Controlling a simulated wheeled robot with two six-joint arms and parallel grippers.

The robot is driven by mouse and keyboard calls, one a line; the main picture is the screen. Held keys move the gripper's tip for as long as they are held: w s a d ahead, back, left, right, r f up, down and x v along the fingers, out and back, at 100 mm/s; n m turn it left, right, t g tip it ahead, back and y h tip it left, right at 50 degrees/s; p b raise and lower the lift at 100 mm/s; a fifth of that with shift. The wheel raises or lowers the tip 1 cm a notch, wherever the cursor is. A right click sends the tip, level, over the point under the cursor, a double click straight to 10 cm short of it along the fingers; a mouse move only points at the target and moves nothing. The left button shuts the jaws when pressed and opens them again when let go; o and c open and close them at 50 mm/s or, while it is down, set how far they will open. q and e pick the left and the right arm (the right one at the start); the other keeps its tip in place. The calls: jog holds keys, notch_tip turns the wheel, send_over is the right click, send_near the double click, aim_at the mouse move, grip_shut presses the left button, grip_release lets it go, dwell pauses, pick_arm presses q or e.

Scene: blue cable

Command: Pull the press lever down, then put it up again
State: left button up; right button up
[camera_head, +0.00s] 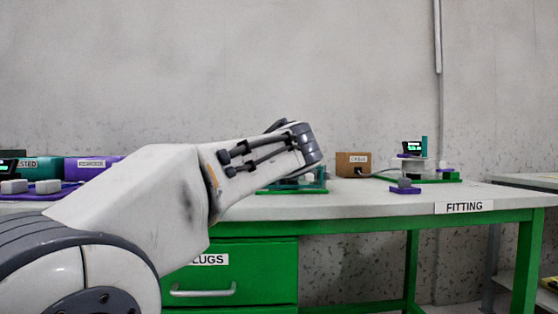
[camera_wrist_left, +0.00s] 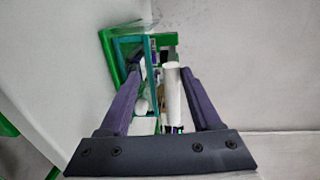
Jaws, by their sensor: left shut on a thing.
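The press is in the left wrist view, a teal frame (camera_wrist_left: 125,46) on a green base. In the head view its green base (camera_head: 291,191) lies on the bench, mostly hidden behind my left arm. A white round bar (camera_wrist_left: 172,97), apparently the lever's handle, runs between the purple fingers of my left gripper (camera_wrist_left: 160,70). The gripper is shut on this bar, though the contact itself is hard to see. The head view hides the left gripper behind its arm. How far the lever is tilted cannot be told. My right gripper is in no view.
The bench (camera_head: 385,208) has a FITTING label. A cardboard box (camera_head: 353,164) and a teal and white device (camera_head: 413,162) on a green board stand to the right. A purple block (camera_head: 405,187) lies before them. Teal and purple bins (camera_head: 92,167) stand at the left.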

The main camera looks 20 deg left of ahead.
pick_arm(q)
jog(key=f+p+v, duration=0.1)
jog(key=v, duration=0.8)
jog(key=shift+s+r+p, duration=0.25)
jog(key=shift+r+p, duration=0.1)
jog(key=shift+r, duration=0.1)
jog(key=shift+d, duration=0.1)
jog(key=s+d+f+n+g+h+p, duration=0.1)
jog(key=s+d+f+g+h+p, duration=0.2)
jog(key=s+d+f+g+p, duration=0.25)
jog(key=s+d+f+g+h+p, duration=0.2)
jog(key=d+f+h+p, duration=0.15)
jog(key=f+p, duration=0.4)
jog(key=s+d+f+n+g+h+p, duration=0.1)
jog(key=s+d+f+n+g+p, duration=0.15)
jog(key=s, duration=0.45)
jog(key=s+d+f+n+g+p, duration=0.1)
jog(key=s+f+g+p, duration=0.2)
jog(key=s, duration=0.4)
jog(key=s+d+f+n+g+h+p, duration=0.1)
jog(key=s+d+f+g+p, duration=0.15)
jog(key=s, duration=0.45)
notch_tip(320, 180, up, 35)
jog(key=p, duration=3.6)
jog(key=shift+w+r+p, duration=0.15)
jog(key=shift+r+p, duration=0.05)
jog(key=shift+p, duration=0.1)
jog(key=shift+a+t, duration=0.15)
jog(key=shift+t, duration=0.1)
